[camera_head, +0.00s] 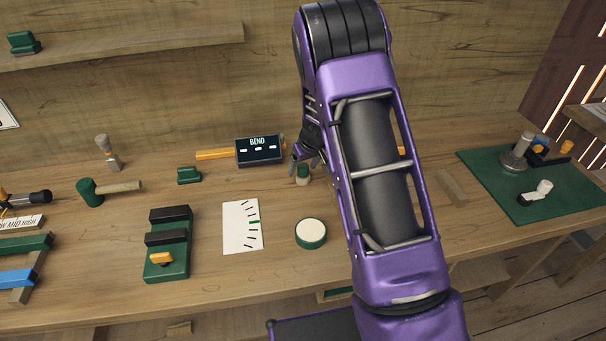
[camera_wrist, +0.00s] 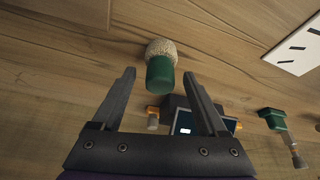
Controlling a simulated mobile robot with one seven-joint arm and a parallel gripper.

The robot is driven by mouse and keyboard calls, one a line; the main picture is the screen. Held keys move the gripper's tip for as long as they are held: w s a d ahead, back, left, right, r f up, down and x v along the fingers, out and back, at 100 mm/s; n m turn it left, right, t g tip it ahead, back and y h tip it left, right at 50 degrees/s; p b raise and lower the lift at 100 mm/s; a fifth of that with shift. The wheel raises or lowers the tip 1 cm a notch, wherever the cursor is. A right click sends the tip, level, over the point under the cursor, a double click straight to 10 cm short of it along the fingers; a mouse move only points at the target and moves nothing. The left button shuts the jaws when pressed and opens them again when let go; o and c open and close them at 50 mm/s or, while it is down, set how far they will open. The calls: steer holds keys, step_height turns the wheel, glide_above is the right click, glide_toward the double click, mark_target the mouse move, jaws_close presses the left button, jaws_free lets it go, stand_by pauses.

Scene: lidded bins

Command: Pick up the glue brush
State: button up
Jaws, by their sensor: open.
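The glue brush (camera_head: 303,175), as I take it, is a small piece with a green handle and a pale, bristly head. It stands on the bench below my gripper (camera_head: 304,163), near the dark BEND box. In the wrist view the brush (camera_wrist: 160,70) shows its green end toward me and its beige head behind. My gripper (camera_wrist: 160,76) is open and empty. Its two dark fingers are spread on either side of the green end in the picture; I cannot tell the depth gap. My arm hides the bench to the right of the brush in the head view.
The BEND box (camera_head: 259,151) stands just behind and left of the brush. A round green tin (camera_head: 311,242) and a white card (camera_head: 238,228) lie nearer the front. A green block (camera_head: 188,175), a green-headed mallet (camera_head: 91,192) and another brush-like piece (camera_head: 107,151) are left. A green mat (camera_head: 510,196) is right.

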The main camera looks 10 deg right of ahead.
mark_target(303, 165)
steer(key=shift+w+f, duration=0.1)
steer(key=shift+f, duration=0.2)
jaws_close()
step_height(303, 165, up, 10)
steer(key=shift+r+p, duration=0.1)
steer(key=shift+p, duration=0.25)
steer(key=shift+c, duration=2.1)
jaws_free()
steer(key=c, duration=0.7)
